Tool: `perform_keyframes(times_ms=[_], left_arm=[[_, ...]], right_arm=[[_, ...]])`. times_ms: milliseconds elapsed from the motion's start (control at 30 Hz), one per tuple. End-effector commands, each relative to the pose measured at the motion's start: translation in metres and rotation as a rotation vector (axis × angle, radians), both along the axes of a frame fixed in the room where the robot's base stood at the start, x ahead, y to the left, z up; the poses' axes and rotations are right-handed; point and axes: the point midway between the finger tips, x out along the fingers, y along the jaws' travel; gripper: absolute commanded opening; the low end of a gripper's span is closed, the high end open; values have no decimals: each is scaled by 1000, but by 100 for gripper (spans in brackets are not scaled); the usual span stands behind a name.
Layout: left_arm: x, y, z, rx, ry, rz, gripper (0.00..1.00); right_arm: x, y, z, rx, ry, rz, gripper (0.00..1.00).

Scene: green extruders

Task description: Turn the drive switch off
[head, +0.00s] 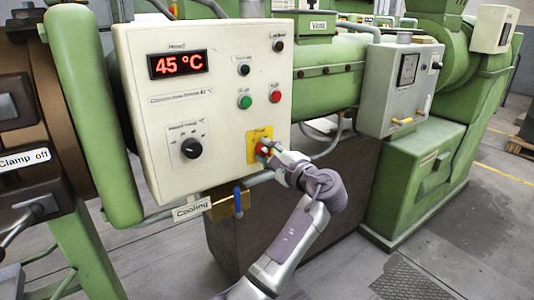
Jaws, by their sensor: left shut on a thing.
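A pale control box (215,75) hangs on the green extruder. Low on its right side is a yellow plate (253,136) with a red switch (262,148), which I take to be the drive switch. My left gripper (268,150) reaches it from the lower right and is shut on the red switch. The gripper hides part of the switch and plate, so I cannot tell which way the switch points. No label on it is readable. My right gripper is not in view.
The box also carries a red "45 °C" display (178,64), a black rotary knob (191,148), a green button (244,102) and a red button (275,97). Below hangs a "Cooling" tag (192,209) by a brass valve (230,204). A second grey box (403,85) stands right.

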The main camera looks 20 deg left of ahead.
Motion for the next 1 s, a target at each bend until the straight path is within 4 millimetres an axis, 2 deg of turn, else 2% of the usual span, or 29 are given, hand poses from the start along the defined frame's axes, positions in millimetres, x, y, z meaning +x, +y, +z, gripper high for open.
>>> perform_keyframes(times_ms=[200,233,367,733,1000], left_arm=[[0,0,0,-1,-2,0,0],[0,0,0,-1,-2,0,38],[0,0,0,-1,-1,0,59],[-3,-5,0,0,0,-1,60],[-29,-39,0,-1,0,-3,60]], right_arm=[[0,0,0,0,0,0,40],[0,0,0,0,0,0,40],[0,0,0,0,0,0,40],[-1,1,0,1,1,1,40],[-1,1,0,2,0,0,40]])
